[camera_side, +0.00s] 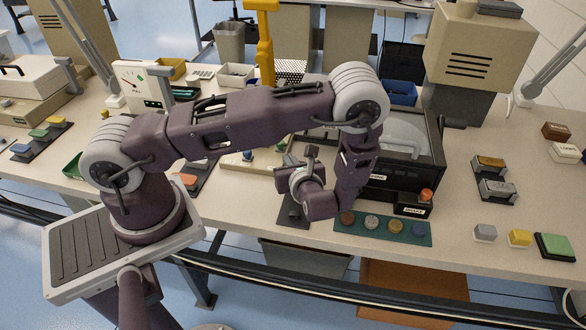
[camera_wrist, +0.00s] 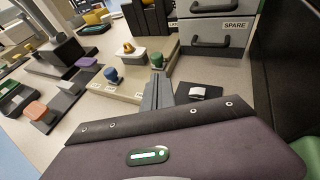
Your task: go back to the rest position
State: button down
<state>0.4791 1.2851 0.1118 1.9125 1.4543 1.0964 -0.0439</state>
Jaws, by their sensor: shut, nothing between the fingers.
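My gripper (camera_wrist: 158,75) is shut and empty in the wrist view, its narrow grey fingers together. In the side view my arm reaches across the bench and bends down at the middle front; the fingertips are hard to make out there. A small dark pad with a white-topped piece (camera_wrist: 200,92) lies just right of the fingers. Nothing is held.
A dark machine with a clear cover (camera_side: 405,135) stands right of my arm. Before it are an orange-button box (camera_side: 413,206) and a green strip (camera_side: 350,228) with several round discs. Drawers marked SPARE (camera_wrist: 222,28) stand behind the board.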

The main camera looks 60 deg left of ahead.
jog(key=v, duration=0.8)
jog(key=shift+s+d+r, duration=0.15)
jog(key=shift+d, duration=0.2)
jog(key=s+r+n+g+h, duration=0.25)
jog(key=s+r+n, duration=0.25)
jog(key=r+n, duration=0.25)
jog(key=s+r+n+g+h, duration=0.2)
jog(key=s+r+n+h, duration=0.3)
jog(key=r, duration=0.4)
jog(key=s+d+r+n+t+h, duration=0.5)
jog(key=s+d+r+n+t, duration=0.1)
jog(key=r+n, duration=0.3)
jog(key=shift+s+r+h, duration=0.35)
jog(key=shift+s+r, duration=0.05)
jog(key=shift+s, duration=0.1)
jog(key=shift+d, duration=0.1)
